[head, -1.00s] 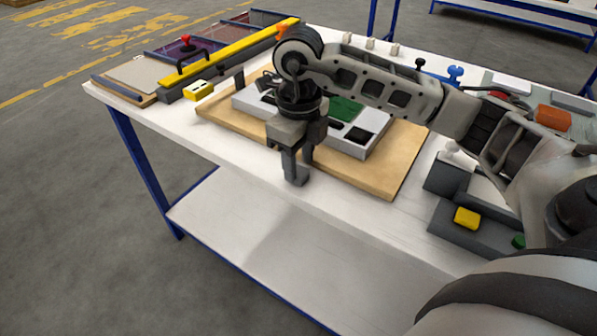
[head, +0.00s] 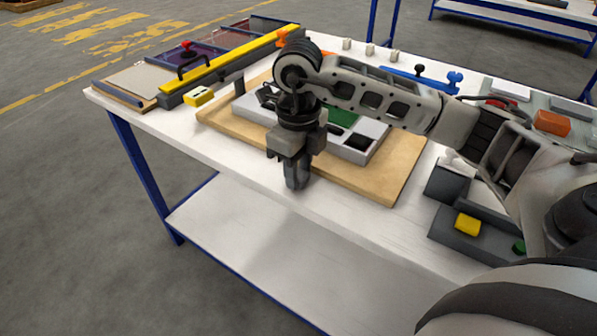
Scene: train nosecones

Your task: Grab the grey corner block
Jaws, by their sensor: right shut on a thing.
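My right gripper (head: 297,184) points down at the front edge of the white table, just in front of the wooden board. Its fingers are closed together on a small grey piece, the grey corner block, which is almost wholly hidden between them. The fingertips are at or very near the tabletop; I cannot tell whether the block touches it. My left gripper is out of view.
The wooden board (head: 372,190) carries a light grey tray (head: 362,155) with a green panel, partly behind my arm. A yellow-black block (head: 199,97) and a long yellow bar (head: 228,63) lie at left. Dark fixtures with a yellow button (head: 467,224) stand at right.

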